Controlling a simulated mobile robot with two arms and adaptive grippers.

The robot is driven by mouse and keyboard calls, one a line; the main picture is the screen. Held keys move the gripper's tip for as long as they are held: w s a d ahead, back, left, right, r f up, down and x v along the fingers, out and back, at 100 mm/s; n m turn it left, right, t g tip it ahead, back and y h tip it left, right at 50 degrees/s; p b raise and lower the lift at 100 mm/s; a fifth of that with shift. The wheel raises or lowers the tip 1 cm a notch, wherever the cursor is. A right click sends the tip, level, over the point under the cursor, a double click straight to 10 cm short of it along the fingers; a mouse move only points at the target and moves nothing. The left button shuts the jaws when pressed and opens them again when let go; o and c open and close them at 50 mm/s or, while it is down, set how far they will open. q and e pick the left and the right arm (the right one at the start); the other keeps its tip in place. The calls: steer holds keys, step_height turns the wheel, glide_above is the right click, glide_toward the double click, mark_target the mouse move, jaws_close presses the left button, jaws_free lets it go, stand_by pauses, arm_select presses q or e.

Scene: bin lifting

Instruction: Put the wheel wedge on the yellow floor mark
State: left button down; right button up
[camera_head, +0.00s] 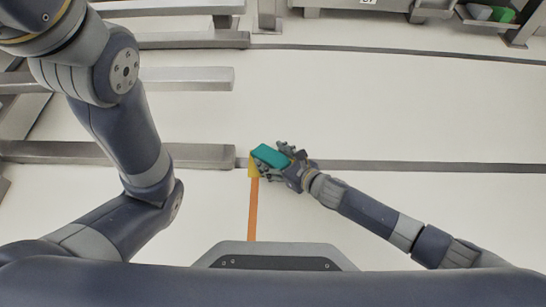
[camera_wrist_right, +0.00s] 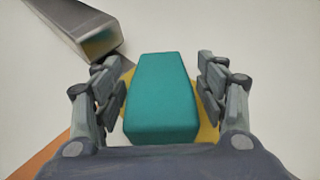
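The teal wheel wedge (camera_head: 270,155) is at the middle of the head view, over the yellow floor mark (camera_head: 254,170), which shows at its lower left edge. In the right wrist view the wedge (camera_wrist_right: 160,98) covers most of the mark, with yellow (camera_wrist_right: 208,130) showing on both sides. Whether its underside touches the floor is hidden. My right gripper (camera_head: 283,158) is around the wedge. Its fingers (camera_wrist_right: 162,88) stand open on either side, with a gap at each side. My left arm shows at the left, but its gripper is out of view.
Grey metal beams (camera_head: 200,155) lie at the left, one ending close to the wedge. An orange floor stripe (camera_head: 253,210) runs from the mark towards my base. A dark floor line (camera_head: 430,166) runs right. The pale floor (camera_head: 400,110) is otherwise clear there.

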steer(key=shift+r, duration=0.25)
steer(key=p+v, duration=0.7)
steer(key=v, duration=0.4)
steer(key=shift+s+f, duration=0.1)
steer(key=shift+s+d, duration=0.3)
steer(key=shift+d, duration=0.1)
